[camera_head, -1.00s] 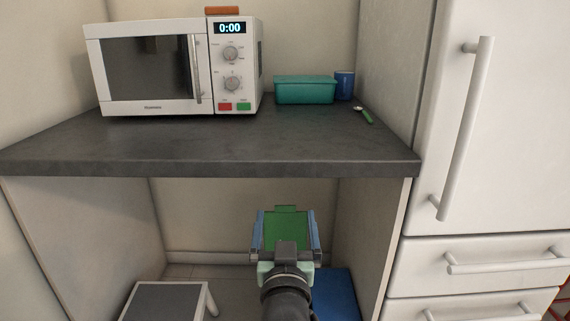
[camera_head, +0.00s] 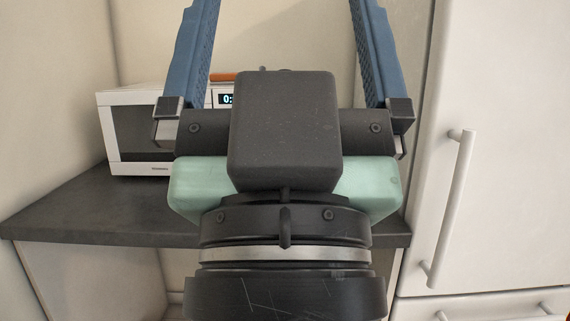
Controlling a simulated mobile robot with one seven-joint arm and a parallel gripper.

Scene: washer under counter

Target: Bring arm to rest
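My gripper (camera_head: 285,25) is large and close to the camera, in the middle of the head view. Its two blue fingers point up and stand wide apart. Nothing shows between them except the wall behind. The fingertips run up to the top edge of the picture. My gripper's dark body and pale green housing hide much of the counter and the microwave's right side.
A white microwave (camera_head: 140,150) stands on the dark counter (camera_head: 80,207) at the left. An orange-brown item (camera_head: 222,77) lies on the microwave. A white fridge (camera_head: 510,130) with a long handle (camera_head: 450,205) stands at the right. Open space lies under the counter.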

